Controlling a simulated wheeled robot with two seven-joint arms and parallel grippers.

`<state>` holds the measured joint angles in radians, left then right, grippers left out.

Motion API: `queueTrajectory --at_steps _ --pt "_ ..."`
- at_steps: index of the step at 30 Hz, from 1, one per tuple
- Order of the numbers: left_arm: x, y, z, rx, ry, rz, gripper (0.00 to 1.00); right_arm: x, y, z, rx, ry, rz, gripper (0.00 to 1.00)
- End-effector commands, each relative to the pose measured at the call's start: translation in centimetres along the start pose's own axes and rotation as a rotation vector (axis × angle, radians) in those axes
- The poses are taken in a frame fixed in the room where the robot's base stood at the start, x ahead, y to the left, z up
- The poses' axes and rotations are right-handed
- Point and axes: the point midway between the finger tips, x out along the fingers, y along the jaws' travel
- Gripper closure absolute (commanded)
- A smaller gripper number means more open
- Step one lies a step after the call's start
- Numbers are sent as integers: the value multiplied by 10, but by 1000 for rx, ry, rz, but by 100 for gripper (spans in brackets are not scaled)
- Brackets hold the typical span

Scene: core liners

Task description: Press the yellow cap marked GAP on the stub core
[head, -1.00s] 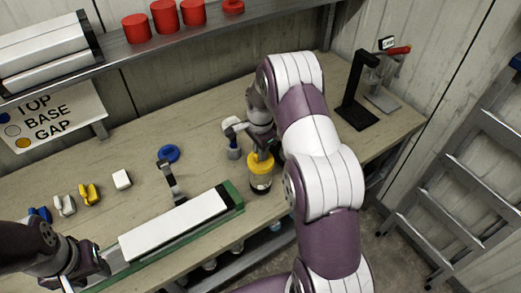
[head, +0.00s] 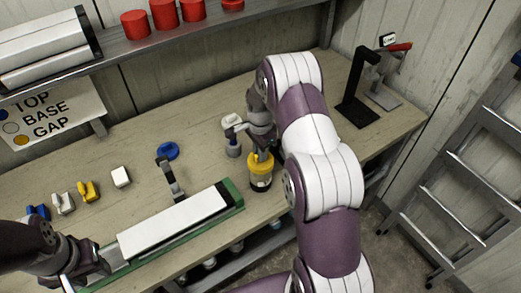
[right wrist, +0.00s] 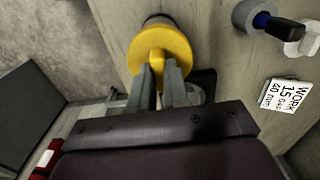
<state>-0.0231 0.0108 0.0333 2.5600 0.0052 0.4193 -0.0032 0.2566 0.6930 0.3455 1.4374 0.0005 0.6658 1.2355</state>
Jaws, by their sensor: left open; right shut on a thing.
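The yellow cap (head: 261,159) sits on top of the stub core (head: 260,180), a short dark and pale cylinder standing upright at the bench's front right. In the right wrist view the yellow cap (right wrist: 160,48) is a round disc with a raised grip. My right gripper (right wrist: 163,75) is shut on that grip, its two grey fingers on either side. The stub core's dark end (right wrist: 157,20) shows just beyond the cap. My left gripper (head: 95,270) is open at the lower left, near the end of the green tray. Whether the cap is fully seated cannot be told.
A green tray (head: 232,197) holds a long white core liner (head: 172,224). A blue cap (head: 167,151) and a grey post (head: 233,147) stand behind it. Small clips (head: 88,191) lie at left. A black press stand (head: 357,100) is at the far right. A sign (head: 45,122) reads TOP, BASE, GAP.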

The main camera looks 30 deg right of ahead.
Motion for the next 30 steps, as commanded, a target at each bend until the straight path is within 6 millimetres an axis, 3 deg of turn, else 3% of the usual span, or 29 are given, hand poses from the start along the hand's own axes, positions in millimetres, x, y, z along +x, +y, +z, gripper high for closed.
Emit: queueTrajectory --at_steps 14,15,17,18,23,24,26,30 --pt "3 0 0 0 0 0 57 5 0 0 0 0 0 100" --pt "3 0 0 0 0 0 57 5 0 0 0 0 0 78" --pt "3 0 0 0 0 0 57 5 0 0 0 0 0 58" --pt "3 0 0 0 0 0 57 5 0 0 0 0 0 54" --pt "3 0 0 0 0 0 57 4 0 0 0 0 0 54" --pt "3 0 0 0 0 0 57 4 0 0 0 0 0 51" --pt "3 0 0 0 0 0 57 4 0 0 0 0 0 32" --pt "3 0 0 0 0 0 57 4 0 0 0 0 0 29"
